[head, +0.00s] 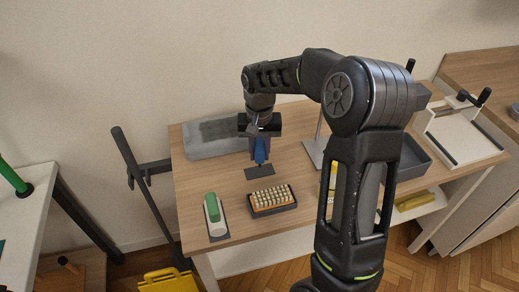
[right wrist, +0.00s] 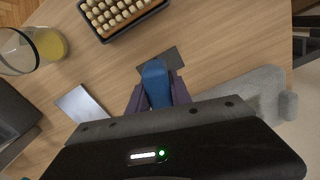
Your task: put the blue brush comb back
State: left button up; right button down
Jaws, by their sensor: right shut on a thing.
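The blue brush comb (head: 260,150) is held upright by my right gripper (head: 259,138) above the wooden table. In the right wrist view the blue brush comb (right wrist: 156,82) sits between the two purple-grey fingers of my right gripper (right wrist: 157,92), which are shut on it. A dark flat rectangular pad (head: 260,172) lies on the table just below the comb, and it also shows in the right wrist view (right wrist: 172,57). I cannot tell whether the comb's lower end touches the pad. My left gripper is not in view.
A dark tray with several cream pieces (head: 272,199) stands in front of the pad. A green-and-white object (head: 214,214) lies at the left front. A glass with yellow contents (right wrist: 45,45) shows in the right wrist view.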

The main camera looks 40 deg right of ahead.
aim_at(260, 143)
jog(key=shift+f+b, duration=1.45)
jog(key=shift+f, duration=1)
jog(key=shift+f, duration=0.3)
jog(key=c, duration=1.1)
grip_release()
jog(key=shift+o, duration=0.3)
jog(key=shift+o, duration=1.4)
jog(key=shift+r+p, duration=3.5)
jog(key=shift+r, duration=1.55)
